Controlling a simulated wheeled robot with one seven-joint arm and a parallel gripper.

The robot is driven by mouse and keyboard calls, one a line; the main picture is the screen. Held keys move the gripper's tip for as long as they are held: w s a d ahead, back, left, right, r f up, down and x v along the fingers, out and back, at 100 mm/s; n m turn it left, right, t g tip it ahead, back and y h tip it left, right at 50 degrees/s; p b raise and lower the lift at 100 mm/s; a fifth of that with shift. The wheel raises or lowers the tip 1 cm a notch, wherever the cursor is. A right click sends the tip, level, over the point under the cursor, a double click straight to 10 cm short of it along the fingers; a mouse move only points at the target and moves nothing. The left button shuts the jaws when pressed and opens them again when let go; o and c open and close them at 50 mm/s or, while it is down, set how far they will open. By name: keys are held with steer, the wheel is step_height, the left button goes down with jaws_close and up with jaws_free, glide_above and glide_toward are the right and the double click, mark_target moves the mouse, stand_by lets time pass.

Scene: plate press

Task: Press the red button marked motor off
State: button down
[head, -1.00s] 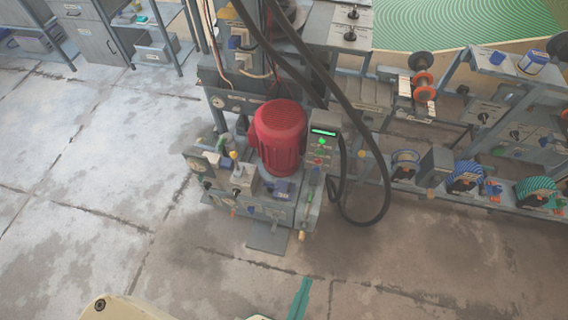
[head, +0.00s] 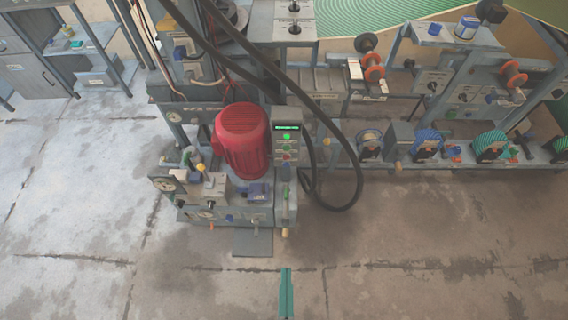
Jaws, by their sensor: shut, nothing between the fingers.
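A grey control box (head: 291,160) stands just right of the big red motor (head: 242,140) on the press unit. It has a green-lit display (head: 287,127) and a green button (head: 286,137) below it. A small reddish button (head: 287,155) seems to sit lower on the box; its marking is too small to read. My gripper (head: 286,271) shows as two narrow teal fingers at the bottom edge of the head view, held together and empty. It appears below the press unit in the picture, well apart from the control box.
A thick black hose (head: 358,180) loops down close to the right of the control box. A bench with several cable spools (head: 490,146) runs along the right. A flat grey plate (head: 252,243) lies before the press. The concrete floor in front is clear.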

mark_target(285, 156)
steer(key=w+f+m+t, duration=0.1)
steer(key=w+f+m, duration=0.7)
steer(key=w+f, duration=0.7)
steer(key=w+f+m, duration=0.3)
steer(key=w+m, duration=0.1)
steer(key=w, duration=0.4)
steer(key=w+f+m+t, duration=0.1)
steer(key=w+m, duration=0.3)
steer(key=w, duration=0.5)
steer(key=shift+w+a+f+m, duration=0.2)
steer(key=shift+f+m, duration=0.2)
steer(key=shift+f, duration=0.5)
steer(key=w, duration=1.3)
steer(key=shift+w, duration=0.55)
